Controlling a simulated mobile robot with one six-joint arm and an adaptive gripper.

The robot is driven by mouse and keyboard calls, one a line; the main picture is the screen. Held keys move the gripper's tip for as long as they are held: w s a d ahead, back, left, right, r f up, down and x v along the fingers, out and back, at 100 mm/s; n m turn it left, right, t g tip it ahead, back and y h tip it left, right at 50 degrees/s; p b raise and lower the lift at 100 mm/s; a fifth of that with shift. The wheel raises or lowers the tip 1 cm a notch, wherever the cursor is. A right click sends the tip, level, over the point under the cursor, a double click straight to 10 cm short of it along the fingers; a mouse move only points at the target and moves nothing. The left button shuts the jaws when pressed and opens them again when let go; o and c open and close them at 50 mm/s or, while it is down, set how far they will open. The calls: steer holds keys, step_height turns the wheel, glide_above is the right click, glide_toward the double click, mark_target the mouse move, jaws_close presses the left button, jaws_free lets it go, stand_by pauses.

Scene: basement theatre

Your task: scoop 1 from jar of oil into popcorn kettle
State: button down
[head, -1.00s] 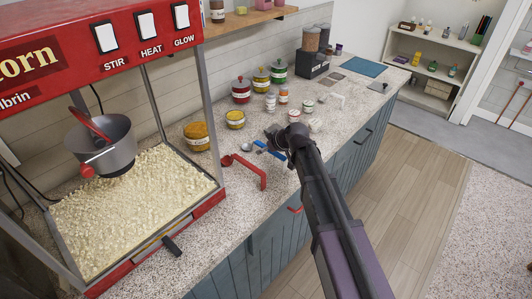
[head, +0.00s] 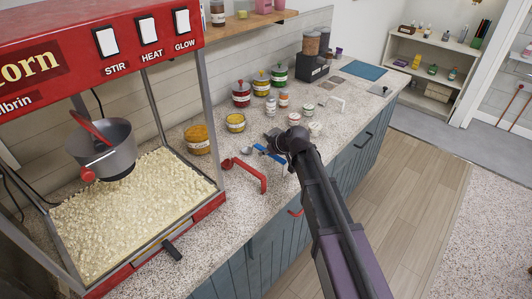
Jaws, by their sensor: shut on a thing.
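The popcorn kettle (head: 112,157) is a grey metal pot hanging inside the red popcorn machine, with a red handle and knob. A large jar with orange-yellow contents (head: 197,140) and a smaller jar with yellow contents (head: 235,122) stand on the counter right of the machine. Their labels are too small to read, so I cannot tell which holds the oil. My gripper (head: 275,137) is over the counter, right of both jars, and shut on a blue-handled scoop (head: 269,153). The arm partly hides the fingers. A red-handled scoop (head: 250,178) lies nearer the front edge.
Popcorn (head: 140,215) fills the machine's (head: 150,257) floor. Red-, yellow- and green-lidded jars (head: 241,95) stand along the wall, with several small shakers (head: 283,100) nearer my gripper. A dark dispenser (head: 313,66) is farther back. The counter front (head: 215,240) is clear.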

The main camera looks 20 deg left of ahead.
steer(key=shift+r+p, duration=4.9)
steer(key=shift+r, duration=0.05)
steer(key=shift+d, duration=0.1)
steer(key=d+m, duration=0.1)
steer(key=d, duration=2.1)
steer(key=s+d, duration=0.4)
steer(key=d, duration=0.6)
steer(key=s+d+m+t+h, duration=0.1)
steer(key=s+d, duration=0.3)
steer(key=d, duration=0.7)
steer(key=shift+s+d+m+t, duration=0.2)
steer(key=shift+d+m+t, duration=0.05)
steer(key=shift+m+t, duration=0.05)
